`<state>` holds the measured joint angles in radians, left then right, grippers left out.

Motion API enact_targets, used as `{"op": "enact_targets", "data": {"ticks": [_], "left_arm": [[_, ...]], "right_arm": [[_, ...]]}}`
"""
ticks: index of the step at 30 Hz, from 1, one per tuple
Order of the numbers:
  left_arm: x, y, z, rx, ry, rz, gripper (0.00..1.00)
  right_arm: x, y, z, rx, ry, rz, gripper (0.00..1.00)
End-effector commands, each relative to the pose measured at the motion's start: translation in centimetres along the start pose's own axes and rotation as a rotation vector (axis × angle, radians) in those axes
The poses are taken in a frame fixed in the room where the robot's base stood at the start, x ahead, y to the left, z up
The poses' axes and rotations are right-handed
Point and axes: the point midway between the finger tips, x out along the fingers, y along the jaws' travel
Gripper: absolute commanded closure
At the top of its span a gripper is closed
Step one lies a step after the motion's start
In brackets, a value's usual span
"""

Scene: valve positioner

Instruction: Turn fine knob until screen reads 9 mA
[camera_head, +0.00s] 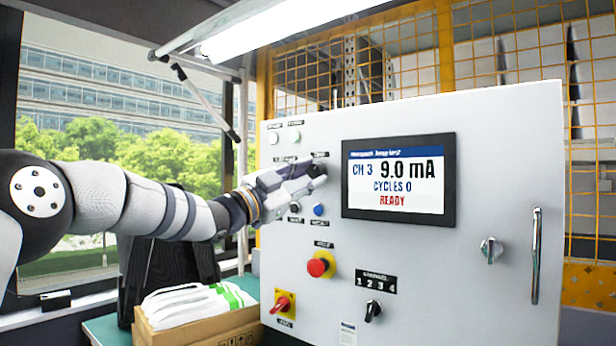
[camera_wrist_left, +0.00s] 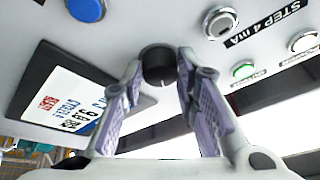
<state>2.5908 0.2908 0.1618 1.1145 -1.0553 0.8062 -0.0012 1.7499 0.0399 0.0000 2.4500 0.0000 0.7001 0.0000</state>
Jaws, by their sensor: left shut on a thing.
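The screen (camera_head: 398,181) on the light grey panel reads CH 3, 9.0 mA, CYCLES 0, READY. It also shows rotated at the left of the left wrist view (camera_wrist_left: 68,98). My left gripper (camera_head: 312,176) is at the panel, just left of the screen. In the left wrist view the fingers of my left gripper (camera_wrist_left: 158,80) are shut on a round black knob (camera_wrist_left: 158,62), one on each side. That knob is hidden behind the gripper in the head view. My right gripper is not in view.
A blue button (camera_head: 318,210) is just below my left gripper. A red emergency button (camera_head: 320,264), a red-yellow switch (camera_head: 283,304) and a black selector (camera_head: 372,311) sit lower. A long handle (camera_head: 536,256) is at the right.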

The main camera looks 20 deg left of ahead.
Motion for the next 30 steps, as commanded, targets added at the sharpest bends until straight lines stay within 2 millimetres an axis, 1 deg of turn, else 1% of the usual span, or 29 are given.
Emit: {"op": "enact_targets", "data": {"ticks": [4, 10, 26, 27, 29, 30], "left_arm": [[0.01, -0.07, 0.06, 0.070, 0.005, 0.028, 1.00], [0.00, -0.13, 0.12, 0.129, 0.009, 0.052, 1.00], [-0.01, -0.19, 0.15, 0.153, 0.011, 0.060, 1.00], [-0.01, -0.19, 0.15, 0.153, 0.011, 0.060, 0.70], [-0.01, -0.19, 0.14, 0.153, 0.011, 0.060, 0.56], [-0.01, -0.19, 0.14, 0.152, 0.011, 0.060, 0.52]], "right_arm": [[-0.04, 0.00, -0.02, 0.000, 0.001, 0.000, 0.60], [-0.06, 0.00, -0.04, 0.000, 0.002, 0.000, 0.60], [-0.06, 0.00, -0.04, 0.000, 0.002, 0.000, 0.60], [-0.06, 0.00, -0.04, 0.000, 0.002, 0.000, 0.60], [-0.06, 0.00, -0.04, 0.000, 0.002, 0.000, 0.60], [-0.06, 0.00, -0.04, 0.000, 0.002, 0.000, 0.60]]}}
